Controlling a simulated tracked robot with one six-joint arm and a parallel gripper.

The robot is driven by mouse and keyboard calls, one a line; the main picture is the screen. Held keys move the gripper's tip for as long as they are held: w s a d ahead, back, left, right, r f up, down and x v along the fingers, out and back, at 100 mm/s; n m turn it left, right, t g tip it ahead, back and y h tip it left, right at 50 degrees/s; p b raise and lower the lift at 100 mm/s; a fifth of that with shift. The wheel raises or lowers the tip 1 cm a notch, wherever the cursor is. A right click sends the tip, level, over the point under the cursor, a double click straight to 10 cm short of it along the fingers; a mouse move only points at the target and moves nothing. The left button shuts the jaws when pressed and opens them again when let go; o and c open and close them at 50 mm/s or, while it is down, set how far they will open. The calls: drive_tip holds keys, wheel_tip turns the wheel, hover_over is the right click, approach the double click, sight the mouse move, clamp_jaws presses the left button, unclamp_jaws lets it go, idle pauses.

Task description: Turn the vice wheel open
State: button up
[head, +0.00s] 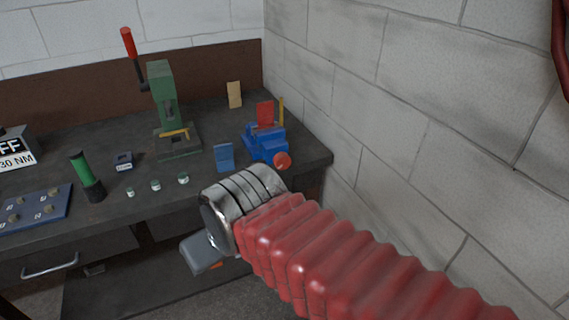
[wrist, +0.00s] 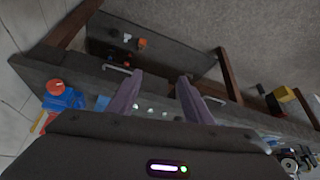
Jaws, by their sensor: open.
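The blue vice (head: 262,142) stands at the right end of the bench, close to its front edge. Its round red wheel (head: 282,161) faces the front of the bench. In the wrist view the vice (wrist: 62,101) and its wheel (wrist: 55,86) are at the left, well apart from the fingers. My gripper (wrist: 158,78) is open, with nothing between its two purple-grey fingers. In the head view my arm hangs in front of the bench, below the vice, and hides most of the gripper.
A green press (head: 163,95) with a red-handled lever stands behind on the bench (head: 115,205). A block wall (head: 410,130) is close on the right. Drawer handles (head: 50,267) stick out in front.

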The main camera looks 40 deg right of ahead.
drive_tip(key=o, duration=0.3)
drive_tip(key=w+d+m+h, duration=0.1)
drive_tip(key=w+d, duration=0.2)
drive_tip(key=w+d+f+m+t, duration=0.1)
drive_tip(key=w+d, duration=0.2)
drive_tip(key=w+d+f+m+t+h, duration=0.1)
drive_tip(key=w+d, duration=0.2)
drive_tip(key=shift+w+d+f+h, duration=0.15)
drive_tip(key=shift+d+h, duration=0.05)
drive_tip(key=shift+h, duration=0.1)
drive_tip(key=shift+o, duration=0.2)
drive_tip(key=m+t+h, duration=0.2)
drive_tip(key=m+t, duration=0.7)
drive_tip(key=t, duration=0.1)
approach(284, 164)
drive_tip(key=v, duration=0.3)
drive_tip(key=shift+a+r, duration=0.15)
drive_tip(key=shift+r, duration=0.1)
drive_tip(key=shift+g, duration=0.3)
drive_tip(key=x, duration=1.3)
drive_tip(key=shift+w+r, duration=0.1)
drive_tip(key=shift+w, duration=0.1)
